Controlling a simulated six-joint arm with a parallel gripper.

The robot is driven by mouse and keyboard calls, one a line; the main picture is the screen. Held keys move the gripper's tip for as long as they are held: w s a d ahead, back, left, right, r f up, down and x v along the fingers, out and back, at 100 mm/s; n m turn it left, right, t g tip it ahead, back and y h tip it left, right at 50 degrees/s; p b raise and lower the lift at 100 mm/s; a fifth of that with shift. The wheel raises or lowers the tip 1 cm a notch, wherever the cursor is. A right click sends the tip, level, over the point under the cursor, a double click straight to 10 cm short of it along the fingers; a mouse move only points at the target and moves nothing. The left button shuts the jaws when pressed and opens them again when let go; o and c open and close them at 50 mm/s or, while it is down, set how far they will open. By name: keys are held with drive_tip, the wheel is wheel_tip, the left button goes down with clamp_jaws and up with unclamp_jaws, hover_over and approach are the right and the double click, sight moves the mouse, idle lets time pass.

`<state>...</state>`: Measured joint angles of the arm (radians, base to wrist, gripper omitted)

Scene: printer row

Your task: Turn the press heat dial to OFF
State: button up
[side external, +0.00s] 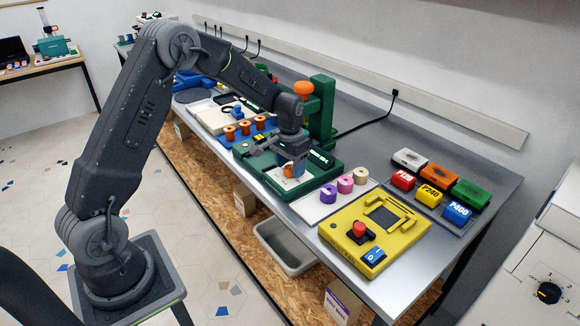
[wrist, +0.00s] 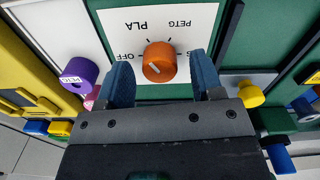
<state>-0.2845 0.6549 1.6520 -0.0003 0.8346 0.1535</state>
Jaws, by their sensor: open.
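The heat dial is an orange round knob (wrist: 158,62) with a short white mark, on a white panel (wrist: 206,20). The panel's printed labels appear upside down: OFF to the dial's left, PLA and PETG above, and a partly hidden label ending in S at right. I cannot tell firmly which label the mark indicates. My gripper (wrist: 162,72) is open, its two blue fingers on either side of the dial with visible gaps. In the side view, my gripper (side external: 292,163) points down over the green press (side external: 322,183), and the orange dial (side external: 288,172) is partly hidden by the fingers.
Purple, pink and cream spools (side external: 345,184) stand right of the press. Beyond is a yellow unit (side external: 345,215) with a red button (side external: 359,228). An orange-topped green column (side external: 322,110) rises behind my gripper. Coloured blocks (side external: 430,198) sit at far right.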

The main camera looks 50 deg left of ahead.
drive_tip(key=shift+f, duration=0.4)
drive_tip(key=shift+c, duration=0.2)
drive_tip(key=c, duration=0.9)
drive_tip(key=shift+n, duration=0.4)
drive_tip(key=n, duration=1.1)
drive_tip(key=shift+n, duration=0.3)
